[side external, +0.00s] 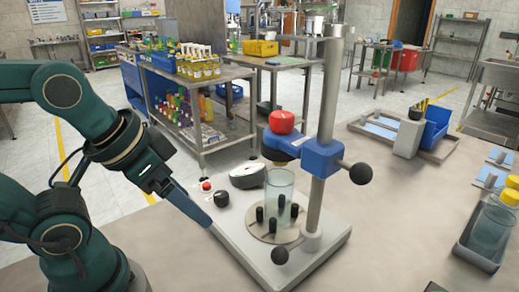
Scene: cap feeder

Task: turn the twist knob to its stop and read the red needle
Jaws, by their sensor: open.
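A small black knob (221,199), likely the twist knob, sits on the left edge of a pale base plate (268,270). A red button (207,186) is just behind it. A light rounded housing with a dark top (247,175) stands behind the knob; I cannot make out a red needle on it. My gripper (207,221) points down and right from the left, its tip low beside the plate's left edge, in front of the knob and seemingly apart from it. It is open, with no object visible in it; only one blue finger shows clearly.
A steel post (326,120) rises from the plate, carrying a blue clamp (322,158) and a red cap (281,122). A clear jar (279,188) stands on a pegged disc (262,233). A tray of bottles (480,240) is at right. The table between is mostly clear.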

